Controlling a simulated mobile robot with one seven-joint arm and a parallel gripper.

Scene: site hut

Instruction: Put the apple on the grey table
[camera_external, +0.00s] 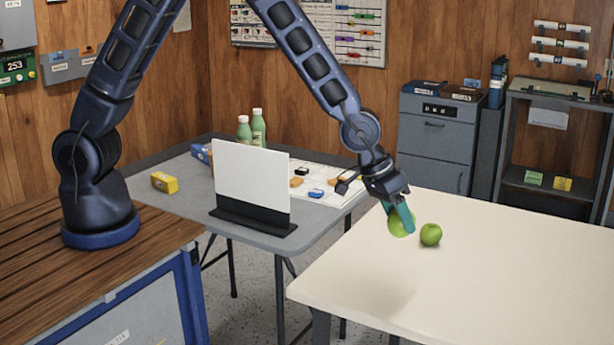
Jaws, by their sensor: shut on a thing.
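My gripper (405,212), with teal fingers, is shut on a green apple (397,226) over the cream-topped table at the right. The fingers hide part of this apple, and a soft shadow lies on the tabletop below it. A second green apple (431,234) rests on the cream table, just right of the held one. The grey table (185,187) stands to the left, between my arm's base and the cream table.
A white upright panel on a black foot (252,187) stands on the grey table's front. Behind it are green bottles (258,128) and a white sheet with small blocks (325,181). A yellow box (164,183) sits at left. The cream table (500,270) is mostly clear.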

